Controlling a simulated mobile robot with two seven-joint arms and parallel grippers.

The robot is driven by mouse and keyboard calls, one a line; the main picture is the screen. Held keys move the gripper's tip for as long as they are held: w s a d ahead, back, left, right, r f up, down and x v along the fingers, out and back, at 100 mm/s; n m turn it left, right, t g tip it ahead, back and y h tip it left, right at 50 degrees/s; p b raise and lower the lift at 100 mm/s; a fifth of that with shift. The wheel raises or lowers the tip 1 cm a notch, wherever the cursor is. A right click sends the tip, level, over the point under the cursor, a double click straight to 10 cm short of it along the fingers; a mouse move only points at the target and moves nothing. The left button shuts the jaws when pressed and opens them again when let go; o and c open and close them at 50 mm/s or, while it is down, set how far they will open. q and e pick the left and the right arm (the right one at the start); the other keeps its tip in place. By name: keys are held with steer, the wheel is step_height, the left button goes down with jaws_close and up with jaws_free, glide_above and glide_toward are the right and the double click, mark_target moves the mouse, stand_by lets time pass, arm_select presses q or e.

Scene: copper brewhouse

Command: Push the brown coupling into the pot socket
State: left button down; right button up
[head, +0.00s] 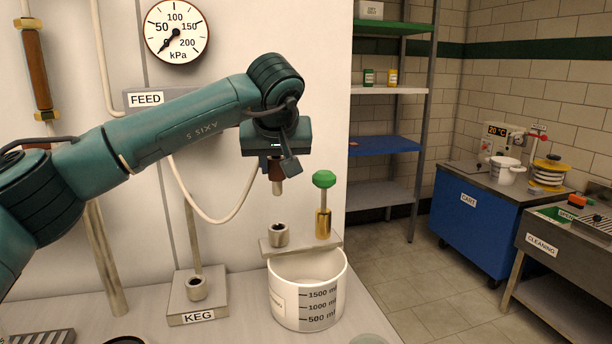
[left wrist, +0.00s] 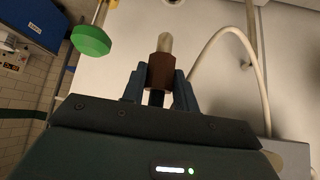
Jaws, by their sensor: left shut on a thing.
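My left gripper (head: 276,164) is shut on the brown coupling (head: 276,172), whose pale metal tip points down. In the left wrist view, the coupling (left wrist: 161,72) sits between the two fingers with its tip clear of them. The pot socket (head: 279,235), a dark-holed metal ring, stands on a plate over the white measuring pot (head: 291,293). The tip is above the socket and apart from it, with a clear gap. A pale hose (head: 213,220) loops from the panel up towards my gripper. My right gripper is out of view.
A green-knobbed brass valve (head: 323,222) stands just right of the pot socket. The KEG block (head: 198,298) with a similar socket is to the left. The pressure gauge (head: 176,30) and FEED box (head: 147,99) are on the panel behind. A blue cart (head: 485,220) stands farther right.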

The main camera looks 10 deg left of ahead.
mark_target(277, 192)
arm_select(q)
steer(key=shift+r, duration=0.1)
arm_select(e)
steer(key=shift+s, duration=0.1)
arm_select(q)
steer(key=shift+r+p, duration=0.1)
steer(key=shift+p, duration=0.4)
steer(key=shift+f+b, duration=0.5)
steer(key=shift+f, duration=0.3)
step_height(277, 192, down, 4)
steer(key=shift+r+b, duration=0.25)
steer(key=shift+b, duration=0.7)
steer(key=shift+f, duration=0.4)
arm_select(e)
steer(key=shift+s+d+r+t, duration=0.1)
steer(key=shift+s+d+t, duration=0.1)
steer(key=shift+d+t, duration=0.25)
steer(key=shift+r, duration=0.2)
arm_select(q)
steer(key=shift+p, duration=0.4)
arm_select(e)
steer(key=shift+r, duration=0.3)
